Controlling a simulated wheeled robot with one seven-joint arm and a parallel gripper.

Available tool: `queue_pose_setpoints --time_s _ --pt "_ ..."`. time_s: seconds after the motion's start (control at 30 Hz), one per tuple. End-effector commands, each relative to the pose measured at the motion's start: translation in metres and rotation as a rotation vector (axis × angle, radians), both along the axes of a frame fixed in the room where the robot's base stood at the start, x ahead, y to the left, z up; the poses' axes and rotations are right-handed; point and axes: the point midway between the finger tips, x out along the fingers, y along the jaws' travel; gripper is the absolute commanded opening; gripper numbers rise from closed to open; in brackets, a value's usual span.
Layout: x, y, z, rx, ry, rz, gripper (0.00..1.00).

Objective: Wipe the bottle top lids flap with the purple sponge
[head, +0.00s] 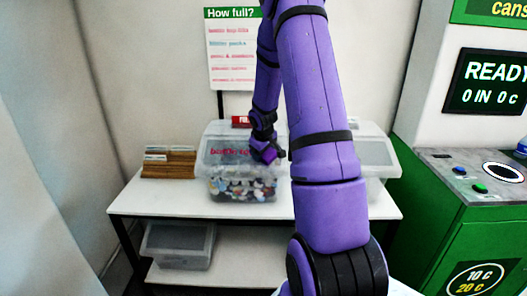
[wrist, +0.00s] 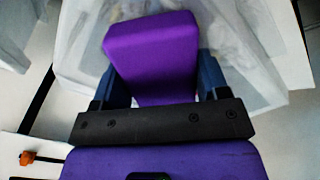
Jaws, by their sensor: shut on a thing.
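The bottle top lids bin is a clear box (head: 243,190) full of small multicoloured lids, standing on the white table. Its translucent flap (head: 222,152) slopes at the front and carries red lettering, partly hidden by my arm. My gripper (head: 268,152) is at the right part of the flap and is shut on the purple sponge (head: 271,155). In the wrist view the purple sponge (wrist: 152,55) sits between the two dark blue fingers, in front of the pale translucent bin. I cannot tell whether the sponge touches the flap.
A second clear bin (head: 372,155) stands to the right on the white table (head: 150,205), partly behind my arm. A card file (head: 168,163) stands at the left. A grey bin (head: 180,245) is on the lower shelf. A green machine (head: 460,230) stands at the right.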

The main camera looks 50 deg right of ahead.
Motion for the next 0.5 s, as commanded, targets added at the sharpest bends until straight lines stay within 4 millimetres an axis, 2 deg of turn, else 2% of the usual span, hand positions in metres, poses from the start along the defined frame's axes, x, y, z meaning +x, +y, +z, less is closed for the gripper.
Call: queue_pose_setpoints --time_s 0.5 --pt "0.0025 -0.0027 -0.0083 0.000 -0.001 0.000 0.46"
